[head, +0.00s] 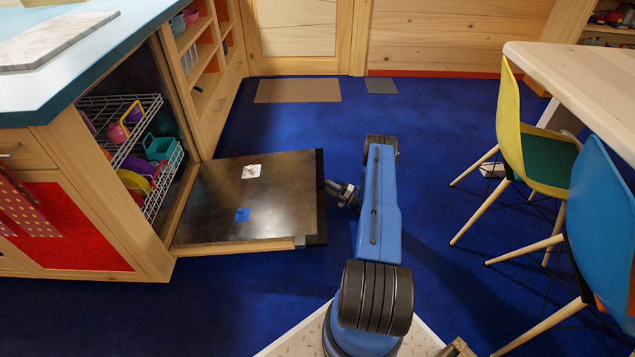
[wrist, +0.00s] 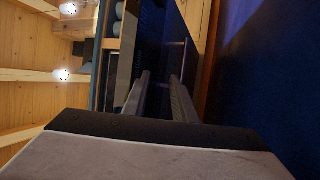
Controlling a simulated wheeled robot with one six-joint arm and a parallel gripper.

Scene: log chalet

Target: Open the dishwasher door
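The dishwasher door (head: 218,205) is folded down and lies about flat, out from the wooden counter, its dark inner face up. Two small patches, one white and one blue, show on that face. Inside the open dishwasher, wire racks (head: 153,190) hold colourful cups and dishes. My gripper (head: 333,187) is at the door's dark outer edge, at the right; I cannot tell whether it touches. In the wrist view, my gripper's two fingers (wrist: 160,82) stand apart with a gap and nothing clearly held between them. The door's underside is hidden.
A yellow chair (head: 525,125) and a blue chair (head: 600,190) stand right of my arm by a pale table (head: 580,75). The counter (head: 75,65) with open shelves is at left. Blue floor is clear beyond the door, with a brown mat (head: 298,90) at the back.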

